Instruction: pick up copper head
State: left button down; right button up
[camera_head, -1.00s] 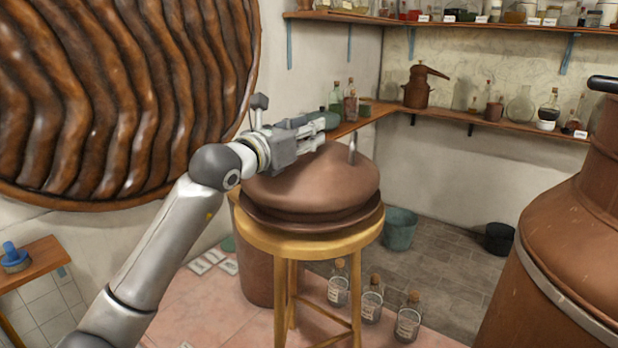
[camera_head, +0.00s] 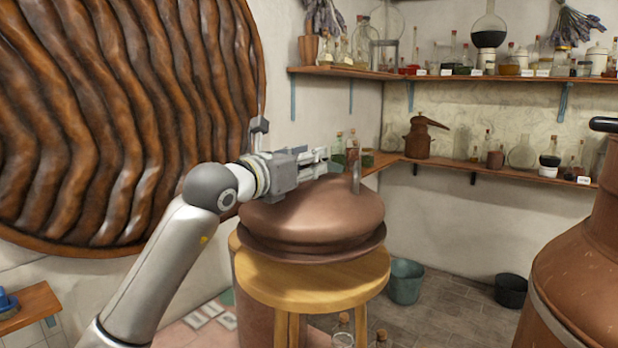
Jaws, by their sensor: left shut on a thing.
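The copper head (camera_head: 315,218), a wide brown dome with a flared lower rim, is over the round wooden stool (camera_head: 315,292) in the middle of the view. More of the stool top shows in front of the rim, and the head looks slightly raised above it; the gap itself is not clear. My left gripper (camera_head: 318,163) is at the top of the head, shut on it; the exact grip is hard to see. A thin grey upright piece (camera_head: 356,177) shows at the head's top right. My right gripper is not in view.
A large copper vessel (camera_head: 580,270) stands at the right. Shelves with bottles (camera_head: 470,70) line the back walls. A teal bucket (camera_head: 405,282) and a dark bucket (camera_head: 510,290) are on the floor. Corked bottles (camera_head: 343,332) stand by the stool. A big ribbed wooden disc (camera_head: 110,120) hangs left.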

pick_arm(q)
jog(key=s+r, duration=0.1)
jog(key=s+a+r+b, duration=0.1)
jog(key=r, duration=0.1)
jog(key=s+r, duration=0.2)
jog(key=shift+a+r+b, duration=0.1)
jog(key=shift+a+b, duration=0.3)
jog(key=s+a+r+b, duration=0.3)
jog(key=s+r, duration=0.1)
jog(key=s, duration=0.4)
jog(key=shift+s+a, duration=0.2)
jog(key=shift+s, duration=0.05)
jog(key=shift+r, duration=0.1)
jog(key=c, duration=1.8)
grip_release()
grip_shut()
